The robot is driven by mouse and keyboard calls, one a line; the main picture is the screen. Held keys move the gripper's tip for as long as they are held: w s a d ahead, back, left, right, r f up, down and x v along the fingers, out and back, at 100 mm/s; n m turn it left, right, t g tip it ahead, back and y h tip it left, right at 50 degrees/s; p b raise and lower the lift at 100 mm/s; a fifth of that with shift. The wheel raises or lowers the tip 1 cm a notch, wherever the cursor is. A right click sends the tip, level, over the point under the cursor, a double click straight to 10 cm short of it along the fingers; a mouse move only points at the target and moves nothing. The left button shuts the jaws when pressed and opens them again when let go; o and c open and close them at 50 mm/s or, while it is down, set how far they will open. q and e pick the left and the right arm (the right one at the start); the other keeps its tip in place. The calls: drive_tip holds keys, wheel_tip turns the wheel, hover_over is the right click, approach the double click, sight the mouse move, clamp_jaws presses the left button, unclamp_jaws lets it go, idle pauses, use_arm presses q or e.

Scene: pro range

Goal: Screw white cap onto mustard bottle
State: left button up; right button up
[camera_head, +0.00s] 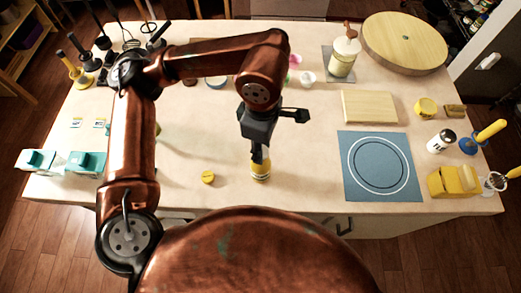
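My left arm comes in from the left and its dark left gripper (260,155) points down at a small yellow bottle with a pale label band (261,174), which looks like the mustard bottle. The bottle stands upright near the counter's front edge. The fingers overlap its top and hide it. I cannot tell whether they are open or shut, or whether they touch the bottle. No white cap can be made out for sure. A yellow round cap-like piece (208,177) lies on the counter left of the bottle. My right gripper is not in view.
A blue-grey mat with white circles (406,192) and a wooden board (369,106) lie to the right. A pump bottle (342,65) and a round wooden board (405,40) are at the back. Teal-and-white items (86,163) stand left. The counter around the bottle is clear.

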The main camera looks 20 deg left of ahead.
use_arm(q)
drive_tip(key=shift+f+m+b, duration=0.2)
drive_tip(key=shift+m+b, duration=1.55)
drive_tip(key=shift+m, duration=1.25)
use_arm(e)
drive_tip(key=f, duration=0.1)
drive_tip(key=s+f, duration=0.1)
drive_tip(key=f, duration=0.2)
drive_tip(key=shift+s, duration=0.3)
use_arm(q)
drive_tip(key=shift+r, duration=0.1)
drive_tip(key=m+b, duration=0.2)
drive_tip(key=m, duration=0.1)
drive_tip(key=shift+f, duration=0.2)
drive_tip(key=m, duration=0.3)
drive_tip(key=shift+s+b, duration=0.1)
drive_tip(key=shift+b, duration=0.3)
drive_tip(key=shift+r, duration=0.1)
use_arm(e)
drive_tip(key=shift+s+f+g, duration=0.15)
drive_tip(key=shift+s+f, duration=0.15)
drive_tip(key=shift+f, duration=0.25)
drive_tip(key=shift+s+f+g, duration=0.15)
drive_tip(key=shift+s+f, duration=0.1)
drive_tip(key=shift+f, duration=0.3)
